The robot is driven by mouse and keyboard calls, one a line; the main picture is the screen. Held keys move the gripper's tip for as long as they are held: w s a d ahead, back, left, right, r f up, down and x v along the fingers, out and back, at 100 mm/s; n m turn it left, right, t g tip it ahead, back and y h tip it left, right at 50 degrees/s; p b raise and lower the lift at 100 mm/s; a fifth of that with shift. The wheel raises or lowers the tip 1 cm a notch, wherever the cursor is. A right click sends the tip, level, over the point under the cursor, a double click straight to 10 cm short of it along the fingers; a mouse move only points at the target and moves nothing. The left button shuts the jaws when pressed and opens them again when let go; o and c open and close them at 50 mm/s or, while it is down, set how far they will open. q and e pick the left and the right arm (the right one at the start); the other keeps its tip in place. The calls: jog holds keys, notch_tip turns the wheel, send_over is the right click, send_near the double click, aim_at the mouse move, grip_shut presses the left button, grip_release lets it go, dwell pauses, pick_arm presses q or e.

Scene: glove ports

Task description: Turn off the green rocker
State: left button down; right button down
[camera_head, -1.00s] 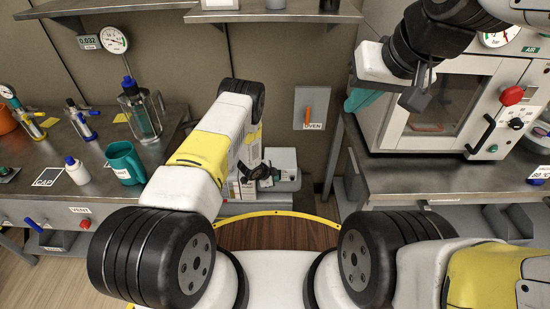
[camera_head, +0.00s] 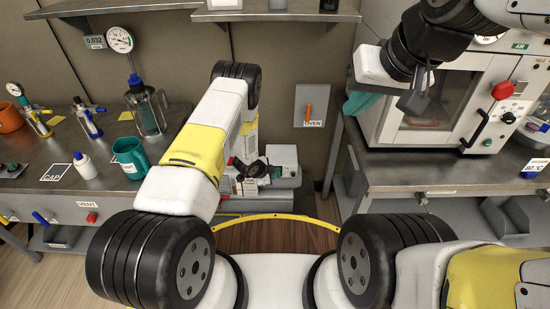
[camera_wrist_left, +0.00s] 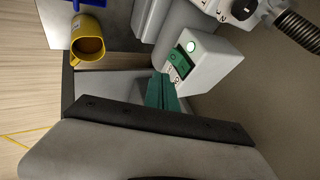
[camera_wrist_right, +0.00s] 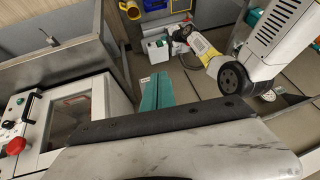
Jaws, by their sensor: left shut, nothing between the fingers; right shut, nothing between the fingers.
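The green rocker (camera_wrist_left: 180,57) sits on a white housing (camera_wrist_left: 208,65) with I and O marks beside it, in the left wrist view. My left gripper (camera_wrist_left: 161,78) is shut and empty, its green fingertips close beside the rocker; I cannot tell whether they touch. In the head view, the white housing (camera_head: 282,156) stands low behind my left forearm, and my left fingertips are hard to make out there. My right gripper (camera_head: 356,102) is shut and empty in front of the oven; its teal fingers also show in the right wrist view (camera_wrist_right: 157,80).
A yellow mug (camera_wrist_left: 88,42) stands near the housing, and a dark ribbed hose (camera_wrist_left: 297,28) runs at the upper right. The left bench holds a teal mug (camera_head: 130,155) and bottles. An oven (camera_head: 440,105) stands on the right bench. A wall switch marked OVEN (camera_head: 309,105) is between them.

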pick_arm(q)
jog(key=v, duration=0.5)
jog(key=shift+w+r, duration=0.1)
jog(key=shift+r, duration=0.2)
